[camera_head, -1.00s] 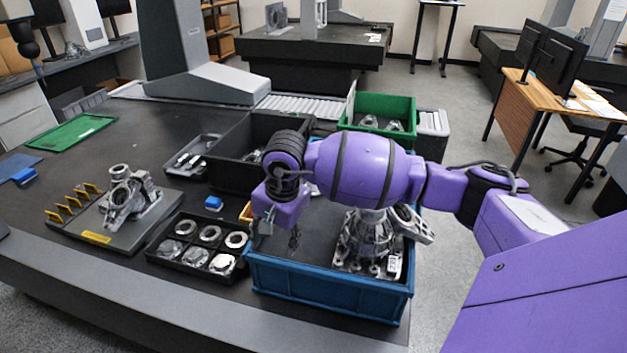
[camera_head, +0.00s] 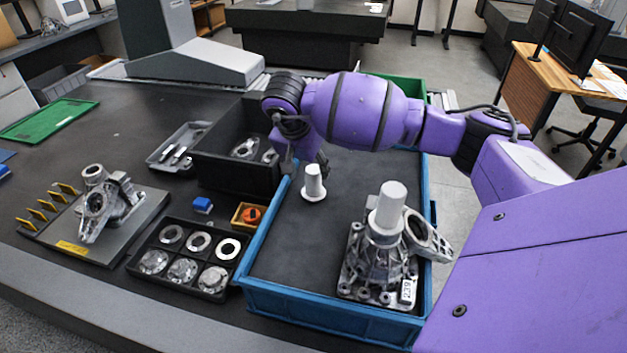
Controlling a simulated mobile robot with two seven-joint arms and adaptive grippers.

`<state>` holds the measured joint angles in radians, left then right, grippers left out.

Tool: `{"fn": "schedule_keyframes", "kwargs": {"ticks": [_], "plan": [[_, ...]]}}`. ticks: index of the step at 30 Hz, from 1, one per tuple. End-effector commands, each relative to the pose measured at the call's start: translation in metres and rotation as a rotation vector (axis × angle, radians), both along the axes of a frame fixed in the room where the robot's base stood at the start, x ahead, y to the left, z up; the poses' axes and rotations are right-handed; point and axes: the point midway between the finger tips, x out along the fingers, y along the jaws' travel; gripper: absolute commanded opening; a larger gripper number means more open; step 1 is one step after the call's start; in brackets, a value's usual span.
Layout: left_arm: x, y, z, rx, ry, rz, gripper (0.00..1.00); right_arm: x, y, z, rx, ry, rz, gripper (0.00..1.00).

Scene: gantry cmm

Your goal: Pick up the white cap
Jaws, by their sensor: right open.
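A small white cap (camera_head: 314,184) with a wider base stands upright on the floor of the blue tray (camera_head: 322,312), near its left wall. A larger white cylindrical piece (camera_head: 387,208) stands on top of the grey metal casting (camera_head: 378,263) in the same tray. My right gripper (camera_head: 305,163) is open and points down just behind the small white cap. Its fingertips are partly hidden, and I cannot tell whether they touch the cap. My left gripper is out of view.
A black bin (camera_head: 230,173) with metal parts adjoins the tray on the left. A black compartment tray (camera_head: 226,294) of rings and discs and a small orange box (camera_head: 238,217) lie to its left. The tray's middle floor is clear.

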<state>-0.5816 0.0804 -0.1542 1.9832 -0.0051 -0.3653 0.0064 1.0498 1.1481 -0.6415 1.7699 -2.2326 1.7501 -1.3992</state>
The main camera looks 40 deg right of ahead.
Motion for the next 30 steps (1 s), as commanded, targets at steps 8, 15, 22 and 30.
{"fn": "schedule_keyframes", "kwargs": {"ticks": [8, 15, 22, 30], "plan": [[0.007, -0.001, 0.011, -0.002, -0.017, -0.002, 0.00, 0.008, -0.015, -0.034, 0.002, 0.000, -0.002, 0.50], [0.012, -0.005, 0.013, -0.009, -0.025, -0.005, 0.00, 0.011, -0.021, -0.048, 0.000, -0.001, 0.000, 0.50], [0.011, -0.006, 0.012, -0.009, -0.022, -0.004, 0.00, 0.011, -0.021, -0.048, 0.000, 0.000, 0.000, 0.38], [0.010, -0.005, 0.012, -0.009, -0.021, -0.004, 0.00, 0.011, -0.021, -0.048, 0.001, -0.001, -0.001, 0.12]]}}
